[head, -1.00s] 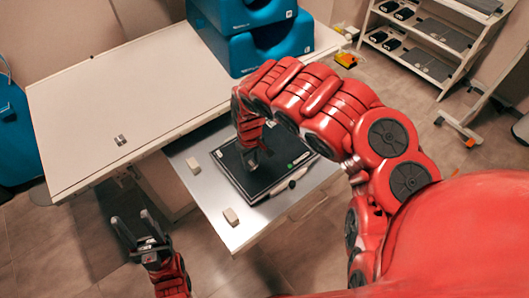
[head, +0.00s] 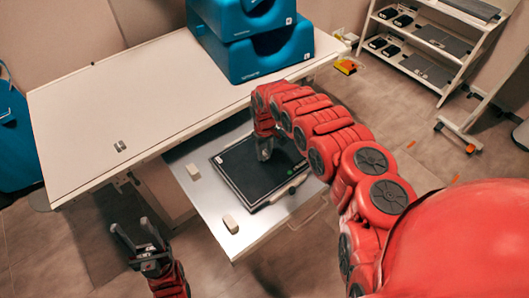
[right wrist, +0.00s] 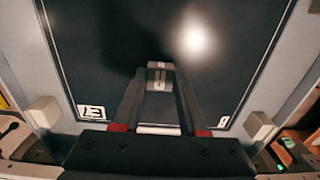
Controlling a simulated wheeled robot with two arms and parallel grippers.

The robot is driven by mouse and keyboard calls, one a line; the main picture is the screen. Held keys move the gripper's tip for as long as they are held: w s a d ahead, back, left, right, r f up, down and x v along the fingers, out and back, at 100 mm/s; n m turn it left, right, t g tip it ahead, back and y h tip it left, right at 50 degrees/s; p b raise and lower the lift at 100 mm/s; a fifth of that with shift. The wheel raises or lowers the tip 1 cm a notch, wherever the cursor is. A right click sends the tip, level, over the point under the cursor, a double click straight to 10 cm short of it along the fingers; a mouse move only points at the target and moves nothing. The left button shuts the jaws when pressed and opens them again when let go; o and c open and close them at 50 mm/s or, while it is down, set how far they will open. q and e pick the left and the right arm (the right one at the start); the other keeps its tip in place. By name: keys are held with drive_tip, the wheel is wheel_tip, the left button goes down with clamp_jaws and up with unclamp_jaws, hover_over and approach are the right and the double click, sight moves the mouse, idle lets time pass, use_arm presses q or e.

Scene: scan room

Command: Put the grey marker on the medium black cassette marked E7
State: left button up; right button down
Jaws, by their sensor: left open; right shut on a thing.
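The black cassette (head: 240,184) lies flat on the pulled-out metal shelf. In the right wrist view its dark face (right wrist: 90,55) fills most of the picture, with a white label reading E7 (right wrist: 91,112) near its lower left corner. My right gripper (head: 265,154) is over the far part of the cassette. In the right wrist view my right gripper (right wrist: 159,88) is shut on the small grey marker (right wrist: 159,72). I cannot tell whether the marker touches the cassette. My left gripper (head: 136,238) is open and empty, in front of the shelf at the lower left.
Two pale blocks, one (head: 193,171) and another (head: 231,224), sit on the shelf (head: 205,205) left of the cassette. A rack (head: 430,40) stands at the back right.

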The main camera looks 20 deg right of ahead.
drive_tip(key=shift+f, duration=0.7)
drive_tip(key=shift+f, duration=0.2)
drive_tip(key=shift+c, duration=2.3)
unclamp_jaws()
drive_tip(key=shift+r, duration=0.1)
